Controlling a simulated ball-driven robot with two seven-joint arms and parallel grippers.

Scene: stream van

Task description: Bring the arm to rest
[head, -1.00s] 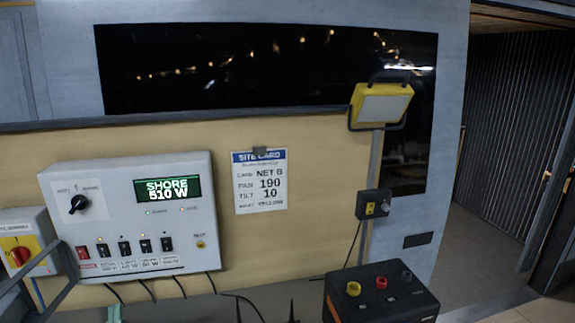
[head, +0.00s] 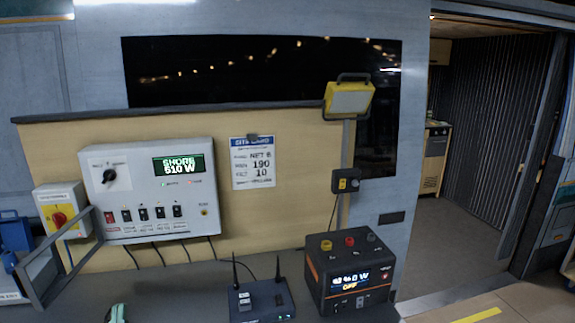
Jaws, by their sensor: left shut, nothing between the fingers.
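My left gripper (head: 117,313) shows only as a small teal tip at the bottom edge, left of centre, over the dark bench top. It is shut with nothing in it, and the rest of it and its arm are below the picture. My right gripper is out of view. The white power panel (head: 130,215) on the wall stands behind and above the left gripper, clearly apart from it. Its display reads SHORE 510 W.
A router with antennas (head: 262,303) and a black power station (head: 325,275) reading OFF stand on the bench (head: 180,285) to the right. A grey metal frame (head: 68,275) stands at the left. A yellow lamp (head: 349,98) and site card (head: 252,163) are above. The bench middle is clear.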

